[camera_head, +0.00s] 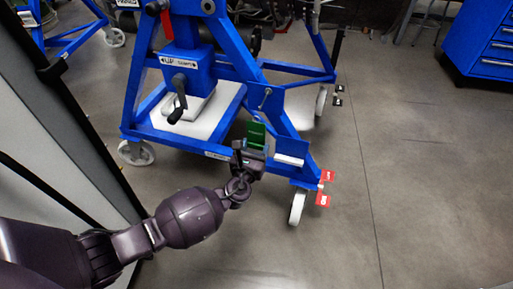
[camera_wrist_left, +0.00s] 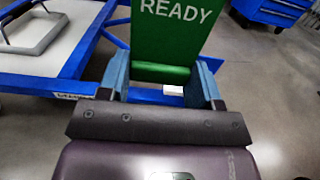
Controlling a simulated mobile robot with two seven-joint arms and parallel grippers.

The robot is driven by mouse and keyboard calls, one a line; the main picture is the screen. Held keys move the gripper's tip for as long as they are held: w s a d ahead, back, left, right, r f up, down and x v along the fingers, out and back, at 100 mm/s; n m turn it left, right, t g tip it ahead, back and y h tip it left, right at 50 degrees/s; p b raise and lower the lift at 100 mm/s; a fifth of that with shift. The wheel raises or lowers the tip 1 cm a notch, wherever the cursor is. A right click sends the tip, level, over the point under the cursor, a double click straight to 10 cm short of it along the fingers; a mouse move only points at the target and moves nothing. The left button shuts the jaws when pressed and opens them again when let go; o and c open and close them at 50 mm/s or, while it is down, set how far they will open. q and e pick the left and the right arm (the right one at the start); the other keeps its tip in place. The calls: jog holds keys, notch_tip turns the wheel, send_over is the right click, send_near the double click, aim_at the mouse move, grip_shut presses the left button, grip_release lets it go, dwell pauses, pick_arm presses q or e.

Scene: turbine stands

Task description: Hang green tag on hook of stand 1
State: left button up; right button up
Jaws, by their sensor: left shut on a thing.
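The green tag (camera_head: 256,133) is upright in my left gripper (camera_head: 253,149), in front of the blue stand's right leg. In the left wrist view the tag (camera_wrist_left: 172,32) reads "READY", and the fingers of the left gripper (camera_wrist_left: 163,78) are shut on its lower edge. The blue stand (camera_head: 225,45) is a wheeled frame with a crank. A small metal hook (camera_head: 265,97) shows on its slanted leg, just above the tag; the tag looks apart from it, though depth is hard to judge. No stand number is readable. My right gripper is not in view.
A white plate (camera_head: 289,160) lies right of my gripper. A blue drawer cabinet (camera_head: 487,45) stands at the upper right. A pale panel (camera_head: 45,140) borders the left. Floor at right is clear.

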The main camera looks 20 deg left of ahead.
aim_at(259, 138)
pick_arm(q)
jog(key=shift+w+a+b, duration=0.15)
jog(key=shift+w+b, duration=0.15)
jog(key=shift+w, duration=0.8)
jog(key=shift+w+a, duration=0.1)
jog(key=shift+w, duration=1)
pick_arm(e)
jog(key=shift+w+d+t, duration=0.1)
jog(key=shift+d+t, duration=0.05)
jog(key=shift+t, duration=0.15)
pick_arm(q)
jog(key=shift+w, duration=0.15)
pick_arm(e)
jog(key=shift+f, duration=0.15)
pick_arm(q)
jog(key=shift+w+r+b, duration=0.1)
jog(key=shift+w+b, duration=0.25)
jog(key=shift+w, duration=0.1)
jog(key=o, duration=1.4)
jog(key=shift+c, duration=0.2)
jog(key=shift+o, duration=0.8)
jog(key=shift+s, duration=0.1)
